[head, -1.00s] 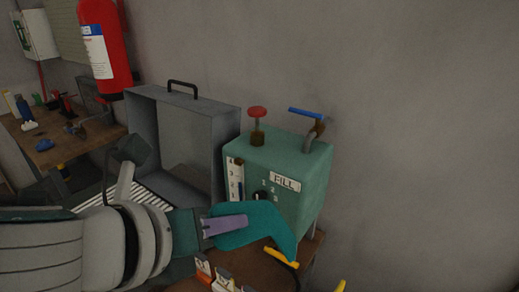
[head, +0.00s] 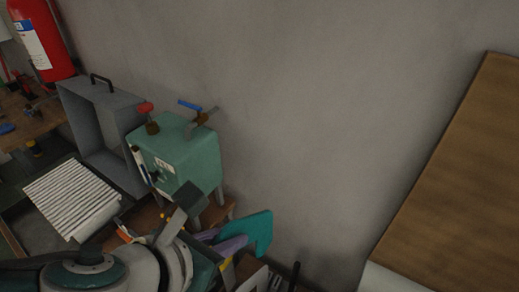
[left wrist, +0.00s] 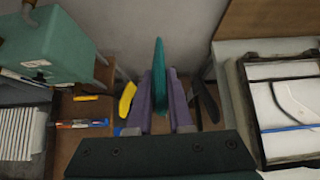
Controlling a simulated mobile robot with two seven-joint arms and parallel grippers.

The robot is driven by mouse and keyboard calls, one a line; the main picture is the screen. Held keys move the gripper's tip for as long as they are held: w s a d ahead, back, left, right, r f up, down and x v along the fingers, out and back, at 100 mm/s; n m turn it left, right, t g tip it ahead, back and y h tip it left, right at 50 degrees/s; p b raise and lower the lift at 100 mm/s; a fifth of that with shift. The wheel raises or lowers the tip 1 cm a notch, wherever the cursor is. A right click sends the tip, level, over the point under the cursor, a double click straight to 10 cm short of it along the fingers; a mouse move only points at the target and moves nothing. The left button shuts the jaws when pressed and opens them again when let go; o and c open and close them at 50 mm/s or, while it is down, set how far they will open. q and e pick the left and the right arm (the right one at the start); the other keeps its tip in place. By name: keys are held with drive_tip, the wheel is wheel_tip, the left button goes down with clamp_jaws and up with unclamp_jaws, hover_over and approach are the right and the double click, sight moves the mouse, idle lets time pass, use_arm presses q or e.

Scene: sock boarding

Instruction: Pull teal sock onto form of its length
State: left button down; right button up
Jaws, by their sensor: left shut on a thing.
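The teal sock (head: 258,230) is held at the tip of my left gripper (head: 236,243), which is shut on it. In the left wrist view the sock (left wrist: 159,72) stands edge-on between the two purple fingers of my left gripper (left wrist: 160,98), and sticks out beyond them. The sock hangs in the air in front of the wall, right of the green machine. No sock form can be made out for certain in either view. My right gripper is not in view.
A green machine (head: 180,155) with red and blue handles stands at the wall, beside an open grey case (head: 103,130) and a ribbed white panel (head: 70,198). A brown board (head: 450,170) is at the right. In the wrist view a black-framed tray (left wrist: 285,100) lies right.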

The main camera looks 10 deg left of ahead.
use_arm(q)
drive_tip(key=shift+a, duration=0.1)
drive_tip(key=shift+r, duration=0.1)
wheel_tip(320, 180, down, 6)
drive_tip(key=b, duration=0.4)
drive_tip(key=shift+r, duration=0.1)
idle(2.1)
idle(0.3)
